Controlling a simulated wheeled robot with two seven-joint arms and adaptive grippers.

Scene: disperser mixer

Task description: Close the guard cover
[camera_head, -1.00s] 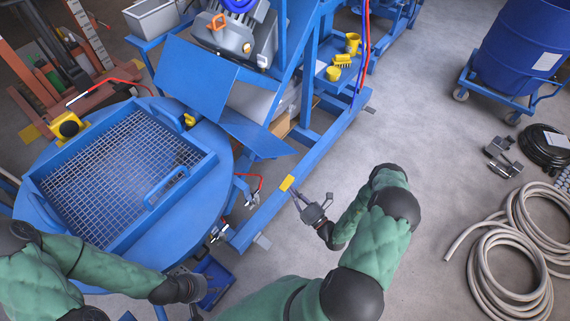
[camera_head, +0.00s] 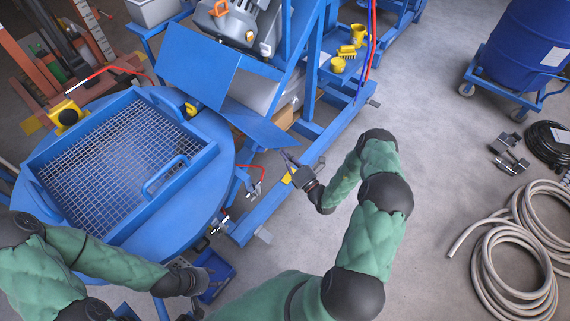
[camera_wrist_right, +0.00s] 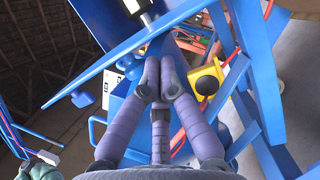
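What looks like the guard cover (camera_head: 187,147) is a blue rectangular frame with a wire grid and a blue handle. It lies over the round blue table-like body at left; whether it is flat or slightly tilted is hard to tell. My right gripper (camera_head: 287,158) is right of it, apart from it, beside the machine's blue base beam. In the right wrist view its fingers (camera_wrist_right: 159,72) meet at the tips with nothing visible between them, in front of blue panels. My left gripper (camera_head: 196,285) is low, below the round body; its fingers are unclear.
Blue sheet panels (camera_head: 197,68) hang from the machine above the cover. A yellow switch (camera_head: 67,116) sits at the cover's far left corner. Yellow cups and a brush (camera_head: 346,51) stand on a blue shelf.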

